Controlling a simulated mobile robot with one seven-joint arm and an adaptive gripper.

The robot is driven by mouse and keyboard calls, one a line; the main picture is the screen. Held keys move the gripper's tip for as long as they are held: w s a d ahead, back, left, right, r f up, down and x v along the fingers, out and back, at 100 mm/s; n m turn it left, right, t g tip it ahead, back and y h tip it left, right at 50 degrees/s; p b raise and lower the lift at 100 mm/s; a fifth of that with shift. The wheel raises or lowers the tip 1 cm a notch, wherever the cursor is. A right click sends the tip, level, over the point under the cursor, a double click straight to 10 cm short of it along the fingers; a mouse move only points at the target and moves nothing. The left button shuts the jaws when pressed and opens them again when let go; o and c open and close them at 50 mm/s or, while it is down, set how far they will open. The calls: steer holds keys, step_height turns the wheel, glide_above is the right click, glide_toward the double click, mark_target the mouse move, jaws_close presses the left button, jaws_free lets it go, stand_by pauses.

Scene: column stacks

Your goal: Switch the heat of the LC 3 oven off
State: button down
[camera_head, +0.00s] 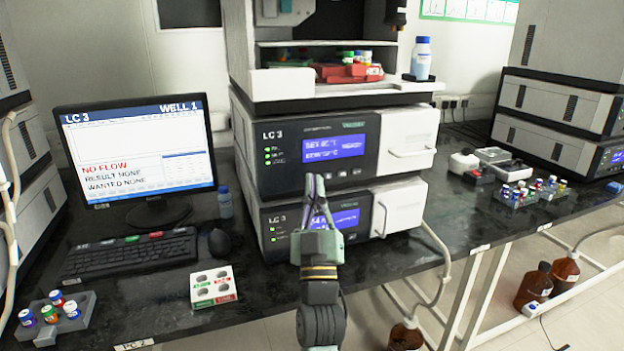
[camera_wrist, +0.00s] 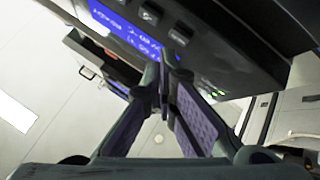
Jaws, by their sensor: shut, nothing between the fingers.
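The LC 3 stack has an upper module (camera_head: 385,168) and a lower module (camera_head: 278,218), both labelled LC 3, each with a lit blue display and small green lights. The labels are too small to tell which is the oven. My gripper (camera_head: 316,180) is shut and empty, upright in front of the stack. Its fingers hide part of the lower module's front and display (camera_head: 345,218). In the wrist view my gripper's tips (camera_wrist: 168,62) are close below a dark panel with a blue display (camera_wrist: 125,28) and several dark buttons (camera_wrist: 179,36); touch cannot be told.
Left stand a monitor (camera_head: 135,140) reading LC 3, WELL 1, NO FLOW, a keyboard (camera_head: 130,256), a mouse (camera_head: 220,242) and a white card with wells (camera_head: 213,286). Vial racks (camera_head: 540,192) lie right. Brown bottles (camera_head: 533,286) stand on the floor.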

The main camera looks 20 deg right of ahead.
steer(key=shift+w, duration=0.1)
steer(key=shift+w, duration=0.35)
steer(key=shift+w, duration=0.4)
stand_by(0.7)
stand_by(0.4)
steer(key=shift+s+b, duration=0.55)
steer(key=shift+s, duration=0.3)
